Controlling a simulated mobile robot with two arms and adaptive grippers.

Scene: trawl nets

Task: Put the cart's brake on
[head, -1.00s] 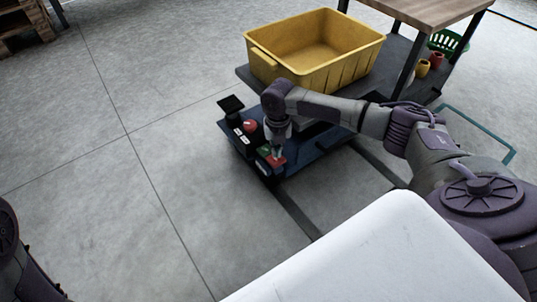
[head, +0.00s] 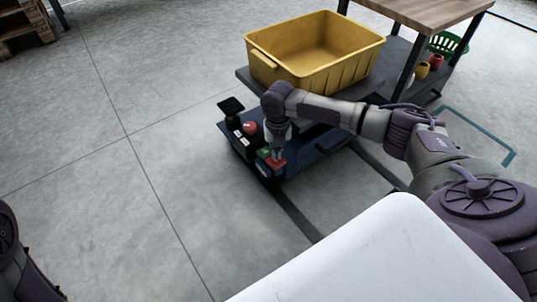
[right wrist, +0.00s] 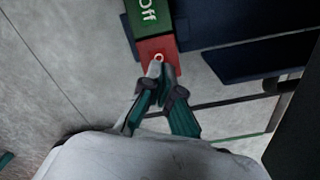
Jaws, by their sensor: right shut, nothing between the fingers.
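The cart (head: 318,150) is a low dark blue platform in the middle of the head view. At its near left corner is a brake pedal with a green half (head: 264,153) and a red half (head: 277,163). In the right wrist view the green half (right wrist: 150,17) reads "Off", and the red half (right wrist: 170,47) lies beside it. My right gripper (right wrist: 160,68) is shut and empty, with its tips at the red half; they overlap it in the picture, and I cannot tell whether they press it. My left gripper is not in view; only part of that arm shows.
A red button (head: 249,127) and a small dark panel (head: 231,105) stand on the cart's left end. A yellow bin (head: 290,76) sits just behind on a dark shelf. A wooden-topped table (head: 425,10) is at right.

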